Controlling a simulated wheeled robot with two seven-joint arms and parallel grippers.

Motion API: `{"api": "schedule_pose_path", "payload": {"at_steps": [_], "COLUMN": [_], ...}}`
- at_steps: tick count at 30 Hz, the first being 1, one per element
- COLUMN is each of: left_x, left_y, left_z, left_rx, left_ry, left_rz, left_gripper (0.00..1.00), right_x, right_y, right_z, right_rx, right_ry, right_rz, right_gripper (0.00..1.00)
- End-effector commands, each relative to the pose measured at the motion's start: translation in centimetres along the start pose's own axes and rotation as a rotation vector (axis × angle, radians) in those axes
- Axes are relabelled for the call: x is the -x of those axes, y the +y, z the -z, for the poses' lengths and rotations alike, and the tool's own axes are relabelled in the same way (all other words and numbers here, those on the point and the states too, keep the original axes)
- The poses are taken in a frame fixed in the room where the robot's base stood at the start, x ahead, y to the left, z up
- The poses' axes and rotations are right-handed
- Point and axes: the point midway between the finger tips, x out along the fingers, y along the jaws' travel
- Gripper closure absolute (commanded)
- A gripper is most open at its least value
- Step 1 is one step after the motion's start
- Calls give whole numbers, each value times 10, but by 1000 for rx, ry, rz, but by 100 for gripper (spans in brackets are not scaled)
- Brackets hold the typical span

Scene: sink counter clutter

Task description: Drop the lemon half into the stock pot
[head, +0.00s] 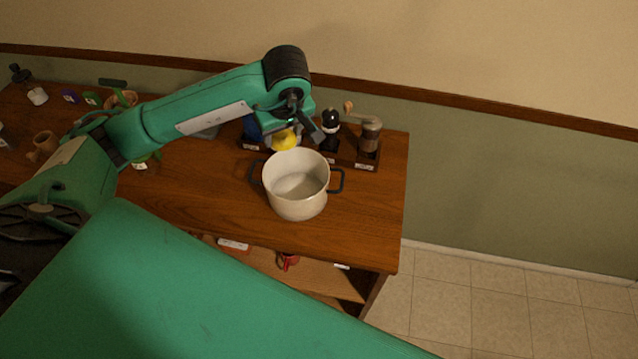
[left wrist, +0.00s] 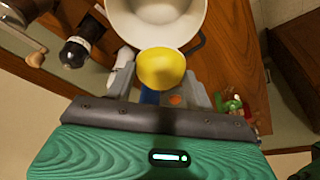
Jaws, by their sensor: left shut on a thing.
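The lemon half (head: 285,139) is yellow and sits between the fingers of my left gripper (head: 298,134), which is shut on it. It also shows in the left wrist view (left wrist: 161,69), held between the two grey fingers. The stock pot (head: 298,203) is white with dark side handles and stands upright and open on the wooden counter. In the head view the lemon half is at the pot's back rim; its exact height above the rim is hard to tell. The pot also shows in the left wrist view (left wrist: 190,38), just beyond the lemon half. My right gripper is not in view.
A terracotta pot (head: 122,99) and several small items stand at the left. The counter (head: 375,215) is bare right of the pot, up to its edge.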

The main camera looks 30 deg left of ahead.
Motion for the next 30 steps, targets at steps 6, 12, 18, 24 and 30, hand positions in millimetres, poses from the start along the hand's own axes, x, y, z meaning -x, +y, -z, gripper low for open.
{"api": "schedule_pose_path", "payload": {"at_steps": [6, 12, 18, 24, 30], "left_x": [-9, -32, -51, -57, -57], "left_y": [-1, -1, -1, -1, -1], "left_z": [-4, -11, -17, -18, -18], "left_rx": [9, 7, 8, 8, 7], "left_ry": [-1, -2, -1, 0, 0], "left_rz": [4, 4, 4, 2, 2], "left_gripper": [69, 69, 69, 69, 69], "right_x": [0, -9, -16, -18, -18], "right_y": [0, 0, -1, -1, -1], "right_z": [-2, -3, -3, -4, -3], "right_rx": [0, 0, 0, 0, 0], "right_ry": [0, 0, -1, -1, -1], "right_rz": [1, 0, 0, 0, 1], "right_gripper": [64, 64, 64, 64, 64]}}
